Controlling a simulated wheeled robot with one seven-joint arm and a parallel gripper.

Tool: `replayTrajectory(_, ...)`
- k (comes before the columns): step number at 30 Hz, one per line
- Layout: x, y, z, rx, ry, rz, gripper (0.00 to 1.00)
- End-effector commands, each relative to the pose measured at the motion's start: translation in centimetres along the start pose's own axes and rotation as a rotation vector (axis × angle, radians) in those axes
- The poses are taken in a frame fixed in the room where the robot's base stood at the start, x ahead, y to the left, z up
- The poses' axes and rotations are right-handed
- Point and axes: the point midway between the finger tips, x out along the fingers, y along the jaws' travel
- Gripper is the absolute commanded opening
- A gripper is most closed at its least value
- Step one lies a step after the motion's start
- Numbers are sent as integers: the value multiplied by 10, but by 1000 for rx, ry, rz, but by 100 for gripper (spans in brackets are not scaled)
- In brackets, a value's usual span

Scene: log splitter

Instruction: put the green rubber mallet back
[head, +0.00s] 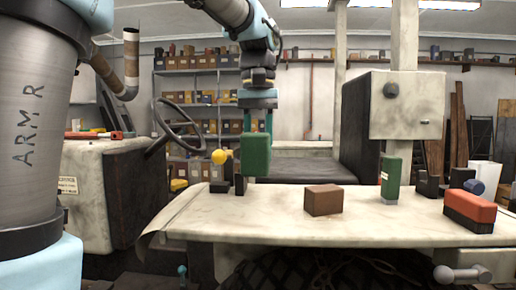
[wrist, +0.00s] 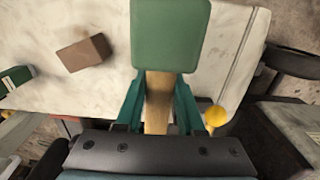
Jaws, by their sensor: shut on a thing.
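The green rubber mallet hangs from my gripper (head: 257,122), with its green head (head: 256,155) down, just above the pale table. In the wrist view the fingers are shut around its wooden handle (wrist: 157,100), and the green head (wrist: 170,35) lies beyond the fingertips. Small black upright brackets (head: 220,187) stand on the table just left of the mallet head. Black bracket-like pieces (head: 428,186) also stand at the right of the table; I cannot tell which of these is the mallet's holder.
A brown block (head: 323,200) lies mid-table, right of the mallet. A green-and-grey piece (head: 391,178) and a red-and-black block (head: 470,211) stand farther right. A yellow knob (head: 219,157) rises beside the left brackets. The splitter column (head: 406,105) stands behind. The front left table (head: 200,220) is bare.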

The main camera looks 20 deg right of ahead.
Motion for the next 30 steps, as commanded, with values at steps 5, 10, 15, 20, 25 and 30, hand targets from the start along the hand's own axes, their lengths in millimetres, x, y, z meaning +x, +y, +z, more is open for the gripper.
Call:
replayTrajectory(5,13,0,0,0,1,0,0)
replayTrajectory(10,31,0,0,1,1,1,0)
replayTrajectory(15,50,0,0,1,1,1,0)
replayTrajectory(20,68,0,1,1,1,1,0)
replayTrajectory(25,82,0,1,0,1,1,0)
replayTrajectory(30,86,0,1,0,1,1,0)
